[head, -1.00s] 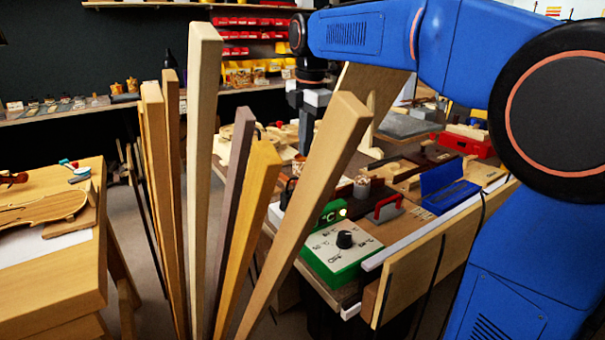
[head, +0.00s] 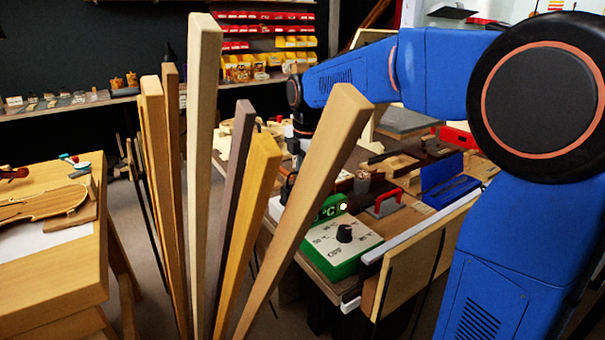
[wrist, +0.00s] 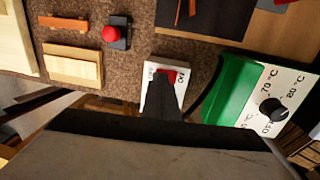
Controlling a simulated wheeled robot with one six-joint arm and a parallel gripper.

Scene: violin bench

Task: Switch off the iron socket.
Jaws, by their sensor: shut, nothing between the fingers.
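The iron socket (wrist: 182,97) is a small white box with a red rocker switch (wrist: 166,74) and ON/OFF lettering, in the wrist view. My gripper (wrist: 161,84) is shut and empty, its dark fingers pointing at the socket and overlapping the switch's lower part. I cannot tell whether the fingertips touch the switch, or which way the rocker is tipped. In the head view the fingertips and the socket's switch are hidden behind the wooden strips and my arm.
A green control box (head: 345,262) with a black knob (wrist: 273,108) sits right of the socket. A red button (wrist: 110,34) on a dark base lies to its left. Tall wooden strips (head: 205,110) stand before the bench. A violin body (head: 45,205) lies on the left table.

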